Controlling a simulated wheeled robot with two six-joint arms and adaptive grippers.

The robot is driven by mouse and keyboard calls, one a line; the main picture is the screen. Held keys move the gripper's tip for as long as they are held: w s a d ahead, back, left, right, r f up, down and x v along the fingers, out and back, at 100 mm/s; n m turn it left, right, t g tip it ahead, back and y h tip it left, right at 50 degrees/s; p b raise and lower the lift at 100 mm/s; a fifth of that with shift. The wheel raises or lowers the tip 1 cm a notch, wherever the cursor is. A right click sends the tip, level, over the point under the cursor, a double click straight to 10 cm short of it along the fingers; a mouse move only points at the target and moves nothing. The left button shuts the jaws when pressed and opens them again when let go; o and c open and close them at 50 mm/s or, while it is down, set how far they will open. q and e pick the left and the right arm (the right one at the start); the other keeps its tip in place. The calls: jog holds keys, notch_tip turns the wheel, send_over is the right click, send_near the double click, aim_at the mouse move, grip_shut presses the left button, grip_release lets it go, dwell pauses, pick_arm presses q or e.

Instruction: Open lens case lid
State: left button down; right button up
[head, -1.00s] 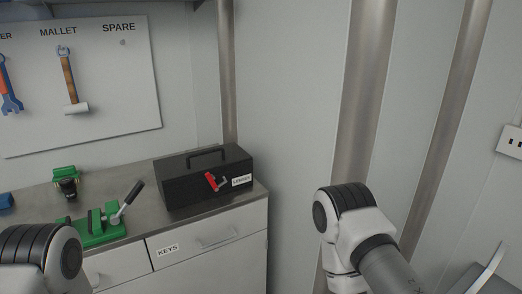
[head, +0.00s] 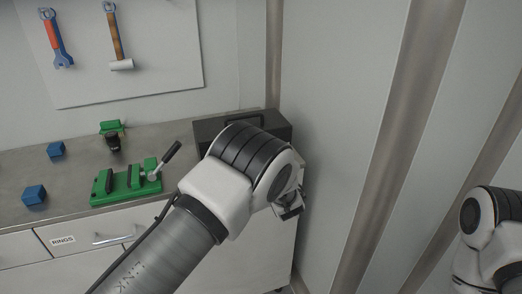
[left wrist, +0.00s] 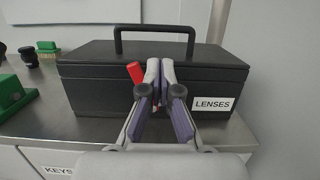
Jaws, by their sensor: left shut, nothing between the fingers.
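The lens case is a black box with a top handle and a white LENSES label; in the left wrist view (left wrist: 90,82) it fills the middle, its lid down. My right gripper is out of view.
Two blue blocks (head: 34,195) and a small green and black item (head: 112,138) lie on the counter (head: 75,165). A wall panel stands close on the right. Drawers are below.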

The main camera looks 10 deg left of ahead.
pick_arm(q)
jog(key=x, duration=0.8)
jog(key=shift+w+a+f, duration=0.1)
jog(key=shift+w+a, duration=0.1)
jog(key=shift+w, duration=0.05)
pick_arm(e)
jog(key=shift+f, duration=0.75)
pick_arm(q)
jog(key=shift+a, duration=0.15)
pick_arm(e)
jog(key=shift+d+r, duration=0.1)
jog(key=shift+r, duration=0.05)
